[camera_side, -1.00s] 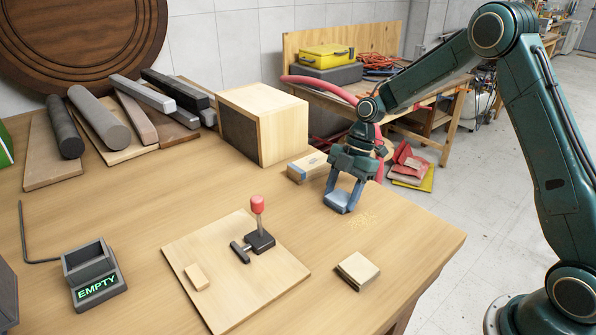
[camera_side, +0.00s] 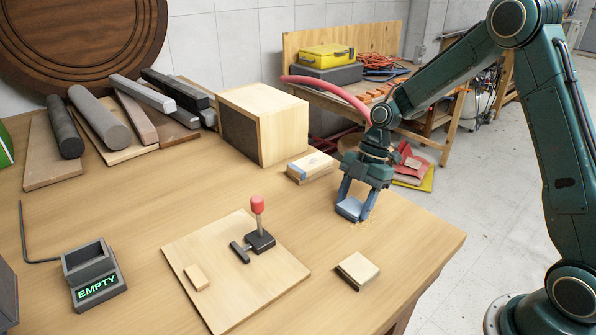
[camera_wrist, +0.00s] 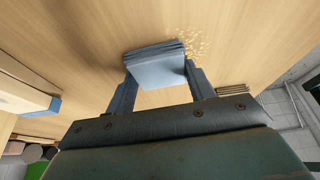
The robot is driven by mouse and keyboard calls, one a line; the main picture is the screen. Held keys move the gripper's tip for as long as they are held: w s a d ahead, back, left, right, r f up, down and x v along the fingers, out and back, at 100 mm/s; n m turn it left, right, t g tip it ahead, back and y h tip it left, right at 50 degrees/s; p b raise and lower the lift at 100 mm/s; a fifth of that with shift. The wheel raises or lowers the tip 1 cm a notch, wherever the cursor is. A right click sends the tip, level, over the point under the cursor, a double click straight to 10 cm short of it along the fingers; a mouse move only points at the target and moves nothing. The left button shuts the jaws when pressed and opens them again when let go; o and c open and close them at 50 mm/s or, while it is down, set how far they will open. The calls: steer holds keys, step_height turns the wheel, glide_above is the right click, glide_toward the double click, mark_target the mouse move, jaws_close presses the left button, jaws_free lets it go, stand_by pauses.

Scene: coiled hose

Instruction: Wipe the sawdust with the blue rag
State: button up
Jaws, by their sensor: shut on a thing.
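My gripper (camera_side: 356,207) is shut on the folded blue rag (camera_side: 349,210). The rag is down at the tabletop near the table's right edge. In the wrist view the rag (camera_wrist: 156,66) sits between the two fingers. Pale yellow sawdust (camera_wrist: 197,43) lies scattered on the wood beside and just beyond the rag there. In the side view only a few specks of sawdust (camera_side: 370,219) show beside the rag; the gripper and rag hide the rest.
A wooden block with a blue band (camera_side: 311,168) lies behind and left of my gripper. A small wooden block (camera_side: 357,270) lies in front. A board (camera_side: 236,270) with a red-knobbed lever (camera_side: 258,225) stands to the left. The table edge (camera_side: 440,262) is close on the right.

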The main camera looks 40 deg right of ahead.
mark_target(368, 230)
steer(key=shift+s, duration=2.95)
steer(key=shift+a, duration=0.35)
steer(key=shift+w, duration=5.7)
steer(key=shift+s, duration=5.75)
step_height(368, 230, up, 8)
steer(key=shift+w+r, duration=0.1)
steer(key=shift+w, duration=0.15)
